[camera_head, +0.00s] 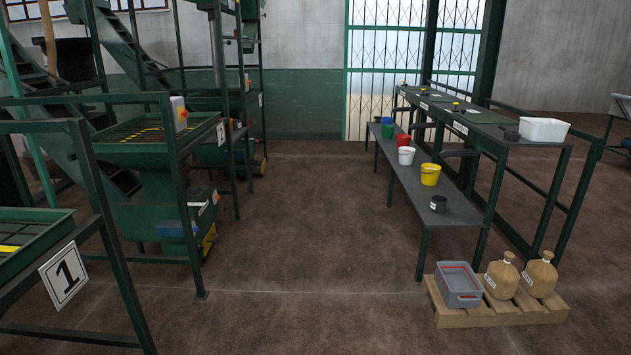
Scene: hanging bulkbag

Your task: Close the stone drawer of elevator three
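A row of green elevator machines stands along the left side. The nearest carries a large sign with the number 1 (63,276). A second machine (150,150) stands behind it, with a small white sign (221,133) too small to read surely. A further green machine (235,105) stands beyond, toward the back wall; I cannot read a 3 on it. No stone drawer can be made out clearly, nor whether one is open. Neither of my grippers is in view.
A wide brown floor aisle (300,230) is clear in the middle. On the right stand a long two-level bench (450,195) with coloured buckets and a white tub (543,130), and a wooden pallet (500,313) with a grey crate (458,284) and two sacks.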

